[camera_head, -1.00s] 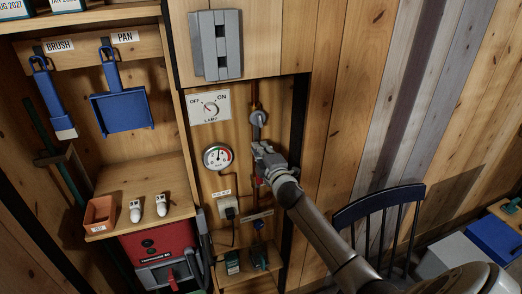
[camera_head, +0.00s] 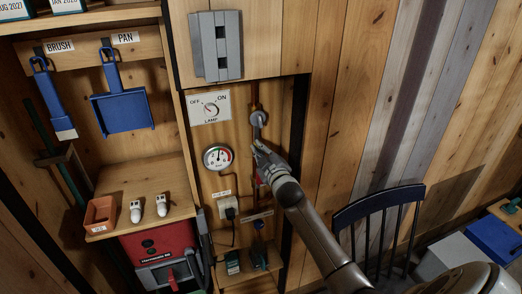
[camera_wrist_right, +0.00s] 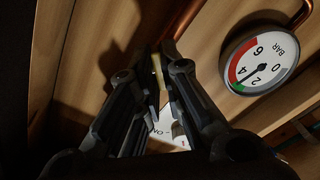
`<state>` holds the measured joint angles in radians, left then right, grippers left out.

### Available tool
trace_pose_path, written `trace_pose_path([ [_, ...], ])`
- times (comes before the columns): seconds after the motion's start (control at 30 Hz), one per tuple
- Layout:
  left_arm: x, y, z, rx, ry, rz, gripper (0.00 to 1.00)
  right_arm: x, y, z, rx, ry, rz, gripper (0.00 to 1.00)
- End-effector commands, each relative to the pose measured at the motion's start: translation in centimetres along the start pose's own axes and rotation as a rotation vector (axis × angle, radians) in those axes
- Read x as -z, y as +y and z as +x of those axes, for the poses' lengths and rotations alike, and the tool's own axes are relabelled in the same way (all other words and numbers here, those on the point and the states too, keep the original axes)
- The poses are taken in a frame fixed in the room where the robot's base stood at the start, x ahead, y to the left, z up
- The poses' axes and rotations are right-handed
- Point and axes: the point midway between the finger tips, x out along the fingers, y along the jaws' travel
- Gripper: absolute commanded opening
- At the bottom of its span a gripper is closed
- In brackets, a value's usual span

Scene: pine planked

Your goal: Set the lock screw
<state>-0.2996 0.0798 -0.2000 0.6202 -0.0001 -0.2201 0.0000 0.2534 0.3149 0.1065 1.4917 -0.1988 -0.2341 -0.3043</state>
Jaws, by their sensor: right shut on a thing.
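My right gripper (camera_head: 259,148) is at the copper pipe on the back panel, just below a round grey fitting (camera_head: 258,118). In the right wrist view its fingers (camera_wrist_right: 157,72) come together at the tips on a small brass-coloured piece (camera_wrist_right: 157,66), which seems to be the lock screw. The fingers hide most of it, so its shape and setting cannot be read. The pressure gauge (camera_head: 217,157) is left of the gripper; in the wrist view the gauge (camera_wrist_right: 259,61) has its needle between 2 and 4. My left gripper is not in view.
The lamp switch plate (camera_head: 210,107) is up and left of the gripper. A plugged socket (camera_head: 229,208) and a small shelf (camera_head: 250,278) are below. A dark panel edge (camera_head: 299,125) stands close on the right. A blue chair (camera_head: 378,215) is farther right.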

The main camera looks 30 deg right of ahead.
Motion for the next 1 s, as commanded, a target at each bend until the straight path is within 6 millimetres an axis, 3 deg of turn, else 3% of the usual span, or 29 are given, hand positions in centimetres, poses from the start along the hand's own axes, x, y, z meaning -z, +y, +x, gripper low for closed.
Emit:
trace_pose_path([
  [0.5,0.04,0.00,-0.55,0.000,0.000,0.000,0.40,-0.10,-0.16,-0.03,0.002,-0.003,0.408,0.00],
  [1.0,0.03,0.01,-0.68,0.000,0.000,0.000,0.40,-0.15,-0.18,-0.04,0.002,-0.004,0.530,0.00],
])
